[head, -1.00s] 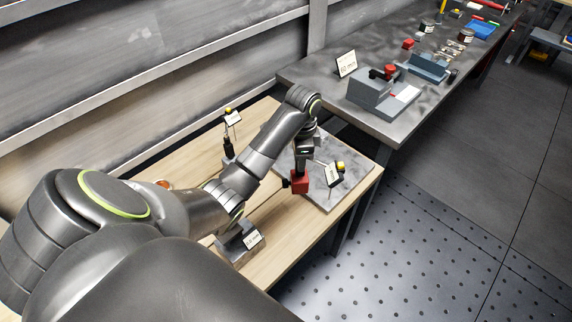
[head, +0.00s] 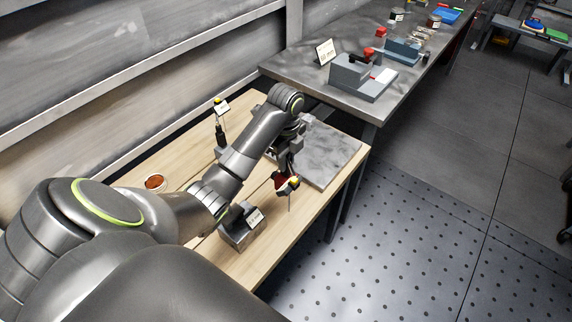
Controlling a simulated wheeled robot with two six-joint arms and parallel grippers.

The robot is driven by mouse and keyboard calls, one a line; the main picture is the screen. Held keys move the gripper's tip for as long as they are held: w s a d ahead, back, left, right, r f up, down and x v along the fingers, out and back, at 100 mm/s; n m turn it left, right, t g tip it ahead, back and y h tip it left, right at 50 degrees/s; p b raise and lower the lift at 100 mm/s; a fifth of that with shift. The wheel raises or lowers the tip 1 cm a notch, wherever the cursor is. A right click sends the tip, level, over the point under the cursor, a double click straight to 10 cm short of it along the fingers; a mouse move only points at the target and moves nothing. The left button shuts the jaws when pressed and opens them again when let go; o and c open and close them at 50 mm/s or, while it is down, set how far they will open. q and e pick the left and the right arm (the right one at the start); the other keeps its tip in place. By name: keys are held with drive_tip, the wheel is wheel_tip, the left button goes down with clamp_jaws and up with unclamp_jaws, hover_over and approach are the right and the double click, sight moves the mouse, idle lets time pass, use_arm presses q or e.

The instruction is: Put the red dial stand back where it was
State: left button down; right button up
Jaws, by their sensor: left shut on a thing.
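My left gripper (head: 288,161) is shut on the red dial stand (head: 280,181), over the wooden table near its front edge. The stand looks turned and tilted, with a yellow-capped dial and a thin rod pointing down. The gripper hides part of it, and I cannot tell how far it is above the table. A bare grey stone plate (head: 330,155) lies just right of the gripper. My right gripper is not in view.
The wooden table (head: 190,165) holds a black dial stand (head: 221,133), a grey block with a label (head: 240,232) and a small cup of brown stuff (head: 154,182). A grey bench (head: 350,103) with a vise and a sign (head: 325,51) stands behind.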

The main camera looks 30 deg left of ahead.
sight(286, 180)
use_arm(q)
drive_tip(key=shift+f+b, duration=1.9)
drive_tip(key=shift+f, duration=2.65)
drive_tip(key=c, duration=1.2)
unclamp_jaws()
wheel_tip(286, 180, up, 5)
drive_tip(key=shift+r, duration=0.2)
wheel_tip(286, 180, up, 5)
drive_tip(key=p, duration=0.5)
drive_tip(key=shift+p, duration=0.35)
drive_tip(key=shift+r+p, duration=0.8)
drive_tip(key=shift+r, duration=0.05)
